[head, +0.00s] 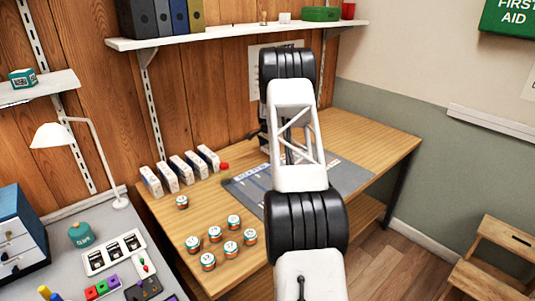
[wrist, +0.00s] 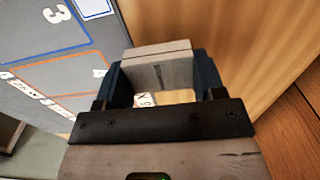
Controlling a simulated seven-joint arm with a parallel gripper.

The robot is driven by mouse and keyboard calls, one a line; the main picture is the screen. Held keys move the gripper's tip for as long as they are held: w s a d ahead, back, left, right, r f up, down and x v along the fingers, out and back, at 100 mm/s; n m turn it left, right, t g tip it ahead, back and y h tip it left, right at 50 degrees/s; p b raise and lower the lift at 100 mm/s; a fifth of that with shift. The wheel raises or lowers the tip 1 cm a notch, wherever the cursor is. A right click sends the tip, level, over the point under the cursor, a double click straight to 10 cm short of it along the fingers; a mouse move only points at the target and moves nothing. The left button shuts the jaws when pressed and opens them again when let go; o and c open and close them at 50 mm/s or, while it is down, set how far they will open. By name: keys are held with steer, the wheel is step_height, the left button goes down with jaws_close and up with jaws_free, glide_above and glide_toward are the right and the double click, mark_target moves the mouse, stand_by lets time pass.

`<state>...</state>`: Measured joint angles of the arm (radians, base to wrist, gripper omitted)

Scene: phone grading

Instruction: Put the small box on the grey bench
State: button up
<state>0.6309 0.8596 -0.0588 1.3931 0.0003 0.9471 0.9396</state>
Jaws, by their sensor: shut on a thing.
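My gripper (wrist: 160,80) is in the wrist view, its two dark blue fingers closed on a pale grey box (wrist: 157,67) with a seam along it. The box spans the gap between the fingers, above the wooden table (wrist: 240,35). In the head view my arm hides the gripper and the box. The grey bench (head: 142,222) is at the lower left of the head view, left of the wooden table, with several things on it.
A grey mat (head: 345,178) with marked areas lies on the table. White boxes (head: 168,178) stand in a row, and several small tins (head: 214,234) sit in front. The bench holds a lamp (head: 62,135), a white tray (head: 112,253) and blue drawers (head: 22,232).

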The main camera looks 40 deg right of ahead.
steer(key=shift+f, duration=1.6)
steer(key=shift+f, duration=0.15)
steer(key=o, duration=0.9)
steer(key=shift+r, duration=6.15)
